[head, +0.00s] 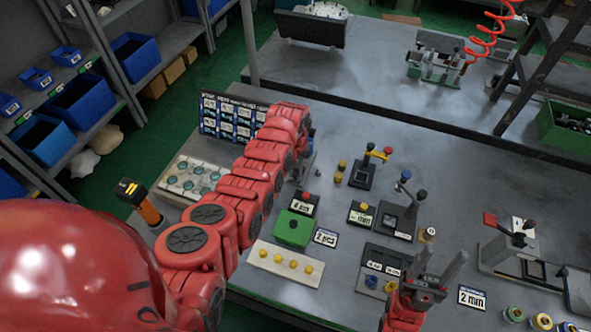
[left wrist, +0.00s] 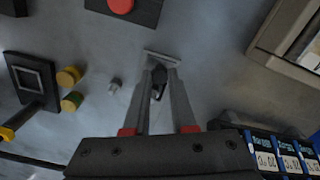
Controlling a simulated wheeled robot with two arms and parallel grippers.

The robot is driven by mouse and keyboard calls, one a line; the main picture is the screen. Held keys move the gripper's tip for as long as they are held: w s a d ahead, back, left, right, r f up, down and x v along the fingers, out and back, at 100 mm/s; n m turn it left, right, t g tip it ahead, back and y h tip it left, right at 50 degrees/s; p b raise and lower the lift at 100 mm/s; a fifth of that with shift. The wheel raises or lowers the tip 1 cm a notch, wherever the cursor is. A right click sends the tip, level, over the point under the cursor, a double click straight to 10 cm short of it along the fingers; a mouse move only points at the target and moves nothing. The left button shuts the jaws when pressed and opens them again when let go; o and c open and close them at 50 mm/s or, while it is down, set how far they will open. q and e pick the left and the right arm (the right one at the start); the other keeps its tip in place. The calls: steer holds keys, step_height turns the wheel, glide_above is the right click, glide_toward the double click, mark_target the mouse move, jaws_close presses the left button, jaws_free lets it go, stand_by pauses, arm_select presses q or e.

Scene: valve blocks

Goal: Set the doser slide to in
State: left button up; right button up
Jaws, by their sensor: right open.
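In the left wrist view, a black knob (left wrist: 159,76) stands between the fingertips of my left gripper (left wrist: 159,82), with a pale bar at its far side. I cannot tell whether the fingers press on it. This may be the doser slide; no label on it is readable. In the head view my left arm hides most of that spot.
A label board (head: 222,118) is left of my left arm. The bench's back right is largely clear.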

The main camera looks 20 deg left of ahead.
arm_select(q)
jaws_close()
stand_by(1.0)
